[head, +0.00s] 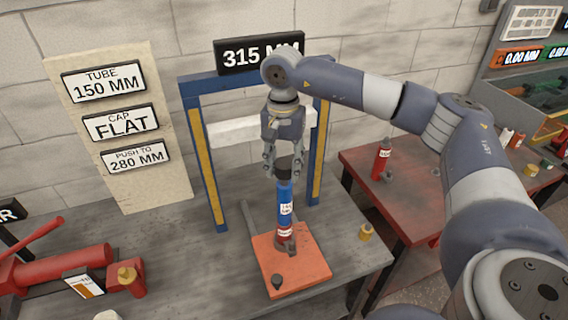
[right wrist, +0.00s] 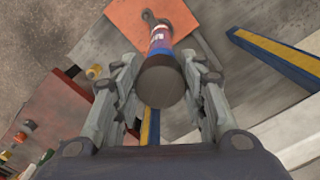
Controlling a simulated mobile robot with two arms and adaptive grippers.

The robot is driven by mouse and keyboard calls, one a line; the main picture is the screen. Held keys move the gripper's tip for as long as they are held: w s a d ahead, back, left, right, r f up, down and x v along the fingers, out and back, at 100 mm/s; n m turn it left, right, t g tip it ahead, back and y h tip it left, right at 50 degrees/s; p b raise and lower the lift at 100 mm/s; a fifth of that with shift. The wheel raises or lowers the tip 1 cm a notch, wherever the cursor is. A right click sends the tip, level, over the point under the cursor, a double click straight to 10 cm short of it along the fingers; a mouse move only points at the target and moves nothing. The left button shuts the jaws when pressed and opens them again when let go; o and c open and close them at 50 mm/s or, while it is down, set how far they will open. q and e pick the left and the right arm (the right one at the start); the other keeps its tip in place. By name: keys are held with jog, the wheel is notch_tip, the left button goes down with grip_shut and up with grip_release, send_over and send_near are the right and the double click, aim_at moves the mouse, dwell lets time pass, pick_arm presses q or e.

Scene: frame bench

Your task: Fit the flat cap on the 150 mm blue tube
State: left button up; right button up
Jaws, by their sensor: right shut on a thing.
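In the right wrist view the fingers (right wrist: 163,90) flank the cap. My left gripper is not in view.
A blue frame (head: 208,160) with yellow strips stands behind the tube, under a "315 MM" display (head: 262,52). A board (head: 150,180) reads tube 150 mm, cap flat, push to 280 mm. Red tool (head: 60,268) lies left.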

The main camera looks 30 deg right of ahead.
aim_at(284, 174)
jog(key=shift+f+b, duration=1.2)
jog(key=shift+f, duration=0.45)
jog(key=o, duration=1.2)
notch_tip(284, 174, up, 12)
jog(key=shift+r, duration=0.1)
jog(key=shift+a, duration=0.15)
